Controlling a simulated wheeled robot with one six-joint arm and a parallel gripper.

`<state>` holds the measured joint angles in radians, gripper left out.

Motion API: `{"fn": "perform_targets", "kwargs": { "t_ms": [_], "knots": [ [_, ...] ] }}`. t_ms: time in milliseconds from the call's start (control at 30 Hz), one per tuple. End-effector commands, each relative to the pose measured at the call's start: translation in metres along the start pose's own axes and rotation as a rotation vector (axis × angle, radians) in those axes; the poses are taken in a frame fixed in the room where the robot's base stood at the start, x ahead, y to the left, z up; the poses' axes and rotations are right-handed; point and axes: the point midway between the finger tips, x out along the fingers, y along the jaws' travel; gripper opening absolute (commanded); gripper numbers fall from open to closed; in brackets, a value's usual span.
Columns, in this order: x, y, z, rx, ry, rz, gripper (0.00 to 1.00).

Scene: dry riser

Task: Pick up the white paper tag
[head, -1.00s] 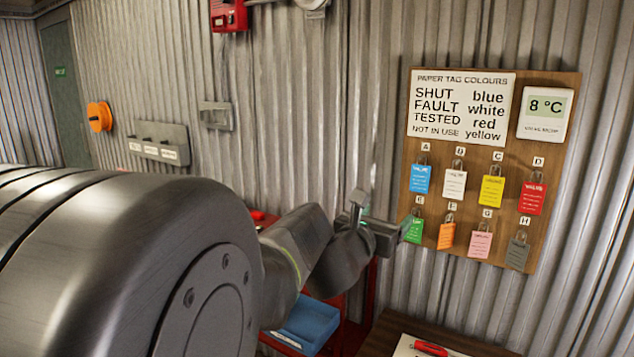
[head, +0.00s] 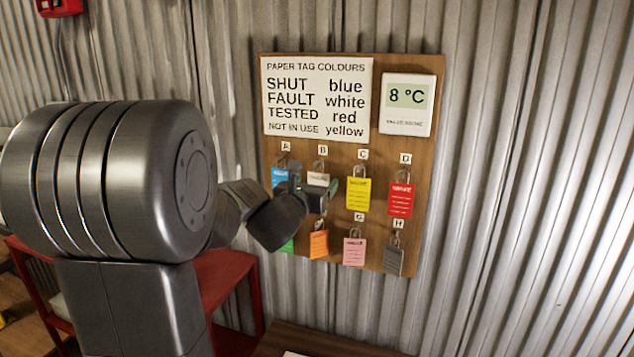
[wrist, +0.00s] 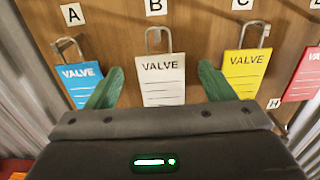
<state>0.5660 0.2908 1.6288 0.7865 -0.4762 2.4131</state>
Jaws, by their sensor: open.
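The white paper tag (wrist: 161,79) hangs from a metal hook under label B on the wooden board and has VALVE printed at its top. In the wrist view my gripper (wrist: 160,85) is open, with one green finger on each side of the white tag; I cannot tell how close in depth the fingers are. In the head view my gripper (head: 316,193) is in front of the board and hides the lower part of the white tag (head: 318,179).
The blue tag (wrist: 81,82) hangs close to the left finger and the yellow tag (wrist: 246,72) close to the right finger. A red tag (head: 400,200) hangs farther right. Orange (head: 319,244), pink (head: 354,251) and grey (head: 393,260) tags hang below.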

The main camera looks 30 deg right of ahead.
Motion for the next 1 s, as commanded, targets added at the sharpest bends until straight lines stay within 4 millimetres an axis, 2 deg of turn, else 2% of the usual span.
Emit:
{"fn": "perform_targets", "kwargs": {
  "t_ms": [200,467,700,1000],
  "knots": [
    [0.018,0.000,0.000,0.000,0.001,0.000,0.76],
    [0.019,0.000,-0.001,0.001,0.000,0.000,0.76],
    [0.019,0.000,-0.001,0.001,0.000,0.000,0.29],
    [0.019,0.000,0.000,0.001,0.000,0.000,0.29]
  ]
}}
